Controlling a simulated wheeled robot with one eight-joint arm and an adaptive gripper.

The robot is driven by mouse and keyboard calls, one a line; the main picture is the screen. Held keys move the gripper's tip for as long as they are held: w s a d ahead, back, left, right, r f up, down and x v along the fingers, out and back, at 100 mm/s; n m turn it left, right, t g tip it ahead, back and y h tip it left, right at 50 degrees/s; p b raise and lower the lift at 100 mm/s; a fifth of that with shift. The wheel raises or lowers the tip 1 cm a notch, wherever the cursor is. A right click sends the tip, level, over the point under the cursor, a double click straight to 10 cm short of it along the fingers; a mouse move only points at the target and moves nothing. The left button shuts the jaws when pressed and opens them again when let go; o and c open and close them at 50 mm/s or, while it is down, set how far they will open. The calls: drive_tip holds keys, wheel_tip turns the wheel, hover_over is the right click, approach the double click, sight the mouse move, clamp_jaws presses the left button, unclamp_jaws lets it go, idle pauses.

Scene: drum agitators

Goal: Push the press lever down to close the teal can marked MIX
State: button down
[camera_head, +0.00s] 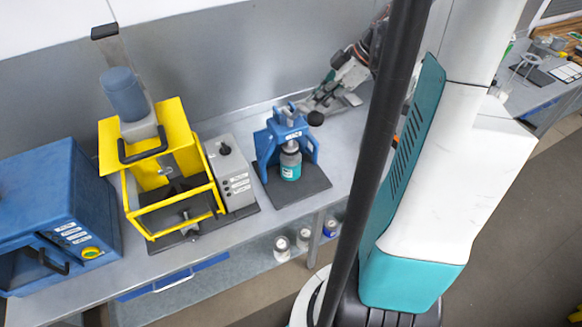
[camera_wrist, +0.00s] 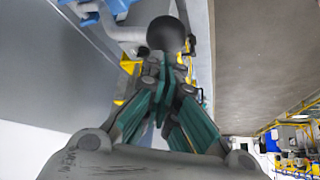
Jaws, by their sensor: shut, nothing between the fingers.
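The teal can (camera_head: 291,166) with a grey top stands upright under the blue press (camera_head: 287,126); its marking is too small to read. The press lever ends in a black ball knob (camera_head: 316,118), which sticks out to the right of the press head. In the wrist view the knob (camera_wrist: 165,33) is just beyond my fingertips, with the grey lever arm (camera_wrist: 126,34) running left from it. My gripper (camera_wrist: 160,68) is shut and empty, its fingertips close to the knob; I cannot tell whether they touch. My gripper also shows in the head view (camera_head: 312,103), behind the knob.
A yellow-framed machine (camera_head: 170,170) with a grey control box (camera_head: 229,172) stands left of the press. A blue box machine (camera_head: 50,215) is at the far left. Several small cans (camera_head: 282,246) sit below the bench (camera_head: 265,212). The bench front by the press is clear.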

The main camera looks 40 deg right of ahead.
sight(321, 121)
drive_tip(key=shift+f, duration=0.3)
drive_tip(key=shift+f+b, duration=0.3)
drive_tip(key=shift+b, duration=0.2)
drive_tip(key=shift+f+b, duration=0.3)
drive_tip(key=shift+f, duration=0.05)
drive_tip(key=shift+s+a+f+b, duration=0.1)
drive_tip(key=shift+s+f+b, duration=0.35)
drive_tip(key=shift+f+b, duration=0.35)
drive_tip(key=shift+f, duration=0.1)
drive_tip(key=shift+s+a+f+b, duration=0.1)
drive_tip(key=shift+s+f+b, duration=0.1)
drive_tip(key=shift+f+b, duration=0.25)
drive_tip(key=shift+s+f+b, duration=0.2)
drive_tip(key=shift+f+b, duration=0.1)
drive_tip(key=shift+f, duration=0.3)
